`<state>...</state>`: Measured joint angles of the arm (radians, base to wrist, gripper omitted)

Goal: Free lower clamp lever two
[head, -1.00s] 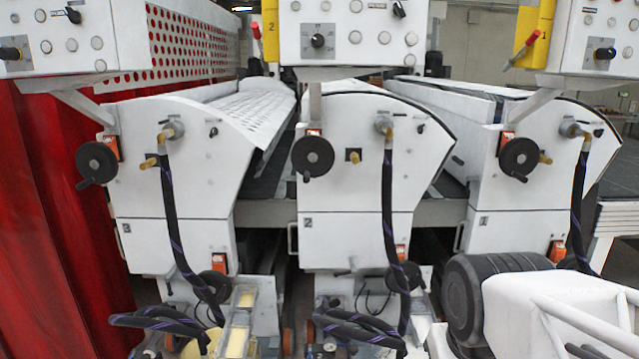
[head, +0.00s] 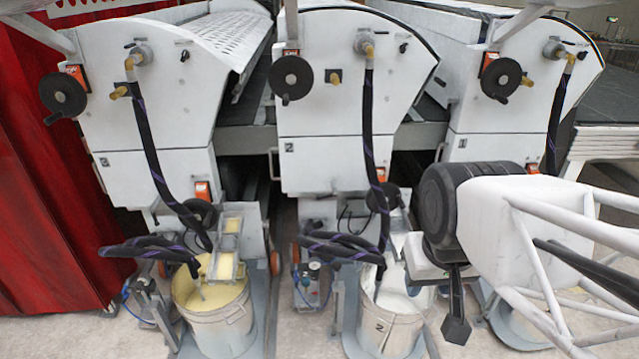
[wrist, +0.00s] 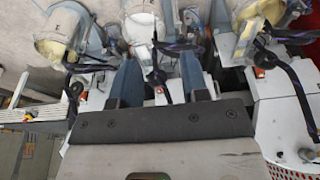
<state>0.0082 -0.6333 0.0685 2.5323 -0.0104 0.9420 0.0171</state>
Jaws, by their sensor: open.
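The middle white roller unit marked 2 (head: 330,165) stands in the head view's centre. A black handwheel (head: 291,78) is on its upper front. A smaller dark wheel (head: 383,198) and an orange box (head: 381,175) sit low on its right side. I cannot make out which part is lower clamp lever two. My gripper (head: 457,325) points down, right of unit two's lower front, and looks apart from it. In the wrist view my gripper (wrist: 161,78) shows two spread blue-grey fingers with nothing held between them.
A bucket marked 2 (head: 388,328) stands below unit two. A yellowish bucket (head: 220,320) stands to its left. Thick black hoses (head: 345,247) hang and loop in front. Similar units stand left and right. A red curtain (head: 40,200) closes the left side.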

